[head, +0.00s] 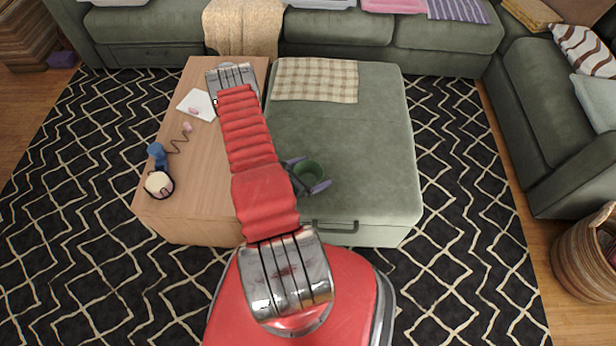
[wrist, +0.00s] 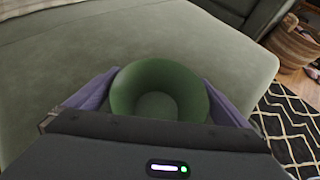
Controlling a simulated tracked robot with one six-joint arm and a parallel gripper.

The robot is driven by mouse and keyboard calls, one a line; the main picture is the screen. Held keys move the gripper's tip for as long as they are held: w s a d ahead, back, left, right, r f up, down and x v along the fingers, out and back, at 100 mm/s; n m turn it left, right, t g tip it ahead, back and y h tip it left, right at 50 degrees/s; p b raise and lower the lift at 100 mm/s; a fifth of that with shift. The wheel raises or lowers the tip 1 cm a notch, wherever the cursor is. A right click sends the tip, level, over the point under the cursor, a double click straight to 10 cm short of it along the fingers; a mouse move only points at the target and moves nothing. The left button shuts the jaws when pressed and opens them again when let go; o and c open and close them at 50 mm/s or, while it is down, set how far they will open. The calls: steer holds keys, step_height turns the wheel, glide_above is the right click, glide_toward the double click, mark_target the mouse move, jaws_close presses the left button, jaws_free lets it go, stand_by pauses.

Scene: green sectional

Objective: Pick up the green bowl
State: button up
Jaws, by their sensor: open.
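The green bowl (head: 308,173) sits on the green ottoman (head: 350,130), close to its left side. In the wrist view the bowl (wrist: 158,90) is upright and empty, and its near rim is hidden behind my gripper's dark body. My gripper (head: 312,182) is open, with one purple finger on each side of the bowl. In the wrist view my gripper's fingers (wrist: 160,92) show at the bowl's left and right, close to its wall. I cannot tell whether they touch it.
A wooden table section (head: 195,210) adjoins the ottoman on the left. It holds a blue item (head: 157,152), a round cream-topped object (head: 158,184) and white paper (head: 197,104). A checked cloth (head: 316,80) lies at the ottoman's back. A woven basket (head: 587,255) stands at right.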

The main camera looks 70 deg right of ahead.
mark_target(314, 175)
steer(key=shift+s+d+f, duration=0.25)
steer(key=shift+s+d, duration=0.05)
steer(key=shift+d, duration=0.15)
steer(key=shift+c, duration=0.5)
steer(key=c, duration=0.9)
steer(key=shift+r, duration=0.15)
step_height(314, 175, up, 10)
stand_by(0.7)
